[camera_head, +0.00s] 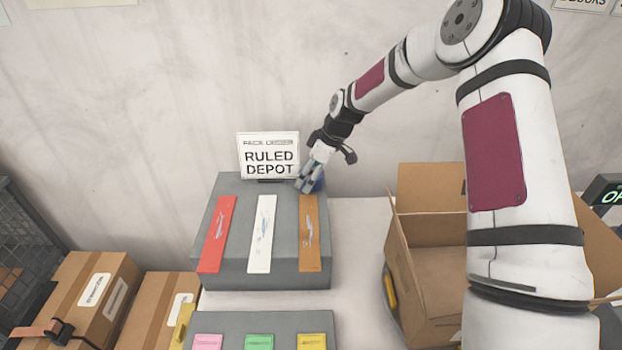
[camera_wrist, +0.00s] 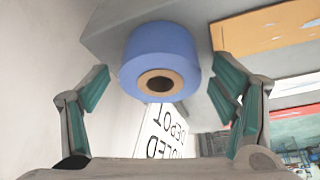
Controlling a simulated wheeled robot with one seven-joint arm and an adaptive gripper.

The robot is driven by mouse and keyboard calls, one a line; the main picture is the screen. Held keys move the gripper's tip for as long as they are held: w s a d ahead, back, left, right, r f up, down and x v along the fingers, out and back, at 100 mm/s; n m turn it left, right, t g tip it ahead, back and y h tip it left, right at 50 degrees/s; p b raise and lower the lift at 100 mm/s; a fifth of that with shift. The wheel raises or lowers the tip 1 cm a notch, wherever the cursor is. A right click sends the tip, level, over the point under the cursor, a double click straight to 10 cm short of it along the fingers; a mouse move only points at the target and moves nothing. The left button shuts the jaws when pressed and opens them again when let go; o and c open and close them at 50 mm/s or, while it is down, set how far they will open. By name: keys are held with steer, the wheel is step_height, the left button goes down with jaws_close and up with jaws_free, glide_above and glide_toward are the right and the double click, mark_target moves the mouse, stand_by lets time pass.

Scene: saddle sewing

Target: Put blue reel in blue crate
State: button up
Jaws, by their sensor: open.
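The blue reel (camera_wrist: 163,52) has a brown core with a dark hole. In the wrist view it is upper centre, between the two fingers of my gripper (camera_wrist: 158,92), with gaps on both sides. In the head view my gripper (camera_head: 308,180) is at the back of the grey block, near the top of the brown strip. Only a small blue part of the reel (camera_head: 319,185) shows there, mostly hidden by the fingers. My gripper is open and empty. No blue crate shows in either view.
The grey block (camera_head: 222,189) carries a red strip (camera_head: 216,235), a white strip (camera_head: 262,235) and a brown strip (camera_head: 309,235). A "RULED DEPOT" sign (camera_head: 268,156) stands behind it. An open cardboard box (camera_head: 430,185) is at right; white tabletop (camera_head: 358,235) lies between.

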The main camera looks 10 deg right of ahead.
steer(key=c, duration=1.4)
steer(key=shift+r, duration=0.2)
steer(key=shift+c, duration=0.2)
